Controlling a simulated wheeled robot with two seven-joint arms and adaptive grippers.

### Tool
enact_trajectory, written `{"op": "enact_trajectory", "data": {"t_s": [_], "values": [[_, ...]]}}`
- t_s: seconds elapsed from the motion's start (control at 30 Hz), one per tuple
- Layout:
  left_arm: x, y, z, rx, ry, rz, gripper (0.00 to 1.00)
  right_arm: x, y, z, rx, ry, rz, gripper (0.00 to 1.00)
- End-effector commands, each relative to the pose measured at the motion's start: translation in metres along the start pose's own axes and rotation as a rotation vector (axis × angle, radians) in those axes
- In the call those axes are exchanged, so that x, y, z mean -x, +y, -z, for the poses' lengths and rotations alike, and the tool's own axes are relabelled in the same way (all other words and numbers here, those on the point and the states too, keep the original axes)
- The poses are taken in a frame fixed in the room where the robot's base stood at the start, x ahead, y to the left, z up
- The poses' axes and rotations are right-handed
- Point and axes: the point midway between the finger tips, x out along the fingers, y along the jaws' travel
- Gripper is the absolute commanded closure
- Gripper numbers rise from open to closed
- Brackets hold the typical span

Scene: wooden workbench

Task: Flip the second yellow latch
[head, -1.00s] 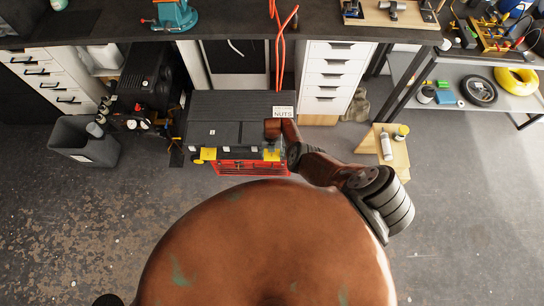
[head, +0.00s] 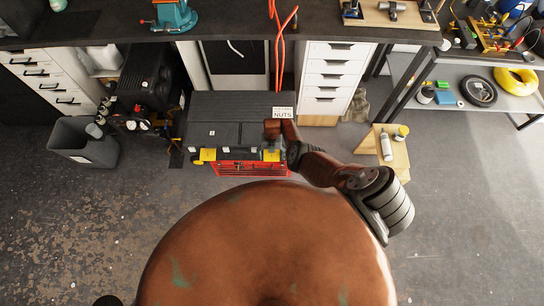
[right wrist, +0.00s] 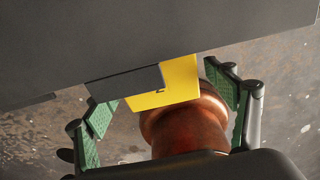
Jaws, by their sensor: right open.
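A toolbox with a dark lid (head: 228,104) and a red front (head: 238,168) stands on the floor against the workbench. One yellow latch (head: 207,155) is at the left of its front edge. The other yellow latch (head: 271,155) is at the right, partly covered by my right gripper (head: 280,134). In the right wrist view this right latch (right wrist: 178,86) lies between the two green-padded fingers of my open right gripper (right wrist: 162,100), with no clear contact. Whether either latch is fastened is too small to tell. My left gripper is not in view.
The dark workbench (head: 230,28) overhangs behind the toolbox. White drawers (head: 330,78) stand right of it, and a small wooden stool (head: 395,158) is farther right. A grey bin (head: 85,145) stands to the left. The floor in front is mostly clear.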

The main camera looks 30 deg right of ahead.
Motion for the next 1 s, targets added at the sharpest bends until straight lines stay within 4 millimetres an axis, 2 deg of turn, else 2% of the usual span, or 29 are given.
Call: {"op": "enact_trajectory", "data": {"t_s": [0.23,0.47,0.57,1.0], "values": [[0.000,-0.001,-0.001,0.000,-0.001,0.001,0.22,0.005,-0.001,-0.001,-0.002,-0.002,0.003,0.22],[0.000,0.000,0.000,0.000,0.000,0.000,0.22,0.022,-0.001,-0.001,-0.002,-0.002,0.003,0.22],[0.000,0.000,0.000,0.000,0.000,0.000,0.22,0.032,0.001,0.000,-0.001,-0.003,-0.001,0.22],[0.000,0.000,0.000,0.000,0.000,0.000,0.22,0.099,0.001,0.000,0.000,-0.002,0.000,0.22]]}}
